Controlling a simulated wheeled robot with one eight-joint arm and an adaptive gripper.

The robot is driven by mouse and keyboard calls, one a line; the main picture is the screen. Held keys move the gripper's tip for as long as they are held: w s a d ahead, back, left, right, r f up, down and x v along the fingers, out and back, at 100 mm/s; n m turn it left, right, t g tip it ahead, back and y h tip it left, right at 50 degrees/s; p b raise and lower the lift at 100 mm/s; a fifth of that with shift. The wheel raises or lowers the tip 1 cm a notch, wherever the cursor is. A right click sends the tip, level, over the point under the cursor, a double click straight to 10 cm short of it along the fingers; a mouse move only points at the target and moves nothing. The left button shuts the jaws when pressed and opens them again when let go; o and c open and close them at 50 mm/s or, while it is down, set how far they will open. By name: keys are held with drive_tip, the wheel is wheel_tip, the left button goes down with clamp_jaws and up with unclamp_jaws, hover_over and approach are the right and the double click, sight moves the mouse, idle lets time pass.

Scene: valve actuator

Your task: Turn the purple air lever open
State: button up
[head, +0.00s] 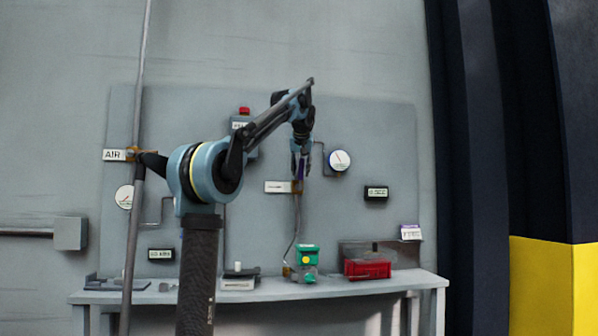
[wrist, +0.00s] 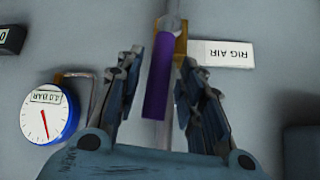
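The purple lever (wrist: 157,88) shows in the wrist view, upright in the picture and in line with the pipe, fixed to a brass valve body (wrist: 180,45). A white label reading "RIG AIR" (wrist: 225,54) appears upside down beside it. My gripper (wrist: 157,75) is open, with one finger on each side of the lever and a visible gap to each. In the head view my gripper (head: 300,160) is at the panel, and a bit of the purple lever (head: 299,184) shows just below it. Whether the lever lies at fingertip depth is hard to tell.
A round gauge (wrist: 47,109) is left of the fingers in the wrist view; the head view shows it (head: 339,160) right of my gripper. Below stands a bench (head: 270,292) with a green device (head: 305,256) and a red bin (head: 367,269). A vertical pipe (head: 131,235) runs at the left.

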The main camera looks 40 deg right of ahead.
drive_tip(key=shift+s, duration=0.1)
drive_tip(key=v, duration=1.1)
drive_tip(key=shift+a+r, duration=0.2)
drive_tip(key=shift+r, duration=0.15)
